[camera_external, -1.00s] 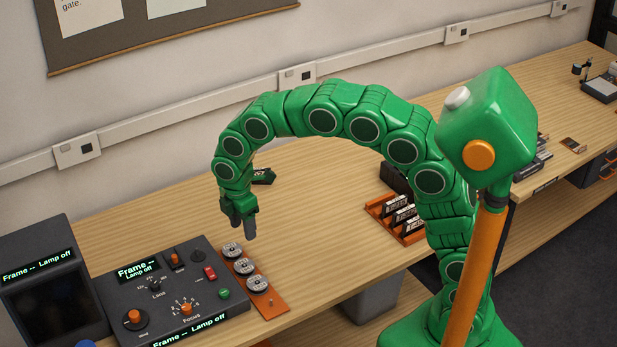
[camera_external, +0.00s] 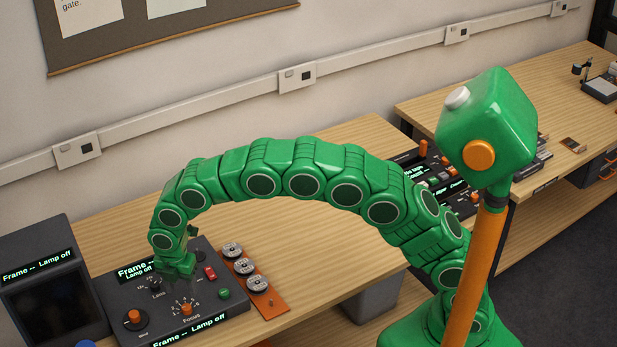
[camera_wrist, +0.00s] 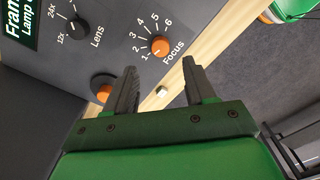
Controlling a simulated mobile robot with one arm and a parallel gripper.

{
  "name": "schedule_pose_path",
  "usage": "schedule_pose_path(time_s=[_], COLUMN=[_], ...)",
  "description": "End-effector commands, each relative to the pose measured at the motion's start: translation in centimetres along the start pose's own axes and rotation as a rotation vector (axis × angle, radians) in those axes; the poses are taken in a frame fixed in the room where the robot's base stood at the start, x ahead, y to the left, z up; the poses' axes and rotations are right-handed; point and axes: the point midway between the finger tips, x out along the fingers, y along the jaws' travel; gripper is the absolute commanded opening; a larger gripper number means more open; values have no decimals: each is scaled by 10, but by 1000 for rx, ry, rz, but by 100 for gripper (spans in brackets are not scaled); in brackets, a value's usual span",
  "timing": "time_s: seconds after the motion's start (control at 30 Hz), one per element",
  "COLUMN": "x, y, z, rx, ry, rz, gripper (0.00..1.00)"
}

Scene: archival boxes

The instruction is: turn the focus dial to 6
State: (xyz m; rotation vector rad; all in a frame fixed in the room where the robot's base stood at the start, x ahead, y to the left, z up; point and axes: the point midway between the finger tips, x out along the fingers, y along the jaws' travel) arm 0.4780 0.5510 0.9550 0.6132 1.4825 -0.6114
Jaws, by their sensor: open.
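The focus dial (camera_external: 186,309) is a small orange knob near the front of the dark control panel (camera_external: 232,326). In the wrist view the focus dial (camera_wrist: 160,46) has a printed arc of numbers from 1 to 6 beside it. I cannot tell clearly which number its pointer marks. My gripper (camera_external: 178,268) hangs over the panel, behind the focus dial in the external view. In the wrist view my gripper (camera_wrist: 158,70) has its fingers apart with nothing held, and the dial shows just beyond the fingertips, between them. In the external view the fingertips are hard to make out.
The Lens dial (camera_wrist: 76,27) and another orange knob (camera_wrist: 103,90) are close by on the panel. A red switch (camera_external: 210,273) and a green button (camera_external: 224,294) are to the right. An orange tray (camera_external: 272,302) with metal reels stands beside the panel. A monitor (camera_external: 45,300) is left.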

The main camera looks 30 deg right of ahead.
Motion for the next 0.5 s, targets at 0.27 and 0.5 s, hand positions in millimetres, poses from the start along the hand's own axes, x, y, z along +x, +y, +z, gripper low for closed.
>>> schedule_pose_path(time_s=[0.27, 0.5], x=[35, 65], y=[-2, -2], z=[0, 0], rx=[1, 1], ry=[-1, -1], rz=[-4, -5], gripper=[55, 55])
